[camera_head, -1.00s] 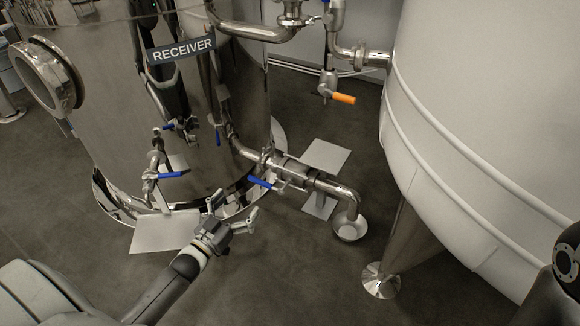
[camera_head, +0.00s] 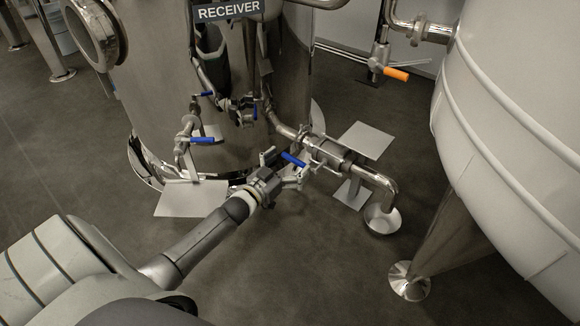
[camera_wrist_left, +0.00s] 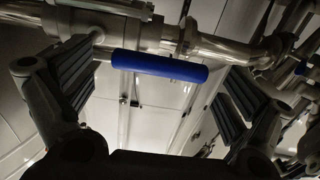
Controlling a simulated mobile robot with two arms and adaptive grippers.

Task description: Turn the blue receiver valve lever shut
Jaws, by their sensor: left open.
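The RECEIVER tank (camera_head: 150,75) is a shiny steel vessel with a pipe running out from its lower right side. The blue receiver valve lever (camera_head: 293,158) sits on that pipe and points toward the lower left. My left gripper (camera_head: 287,166) is open at the lever, its fingers spread on either side of it. In the left wrist view the blue lever (camera_wrist_left: 160,67) lies crosswise between the two open fingers, with visible gaps to both. The lever is not gripped. My right gripper is not in view.
Another blue lever (camera_head: 202,140) is on a pipe further left. An orange lever (camera_head: 396,74) hangs beside the large white tank (camera_head: 500,130) at the right. Open dark floor (camera_head: 310,265) lies in front.

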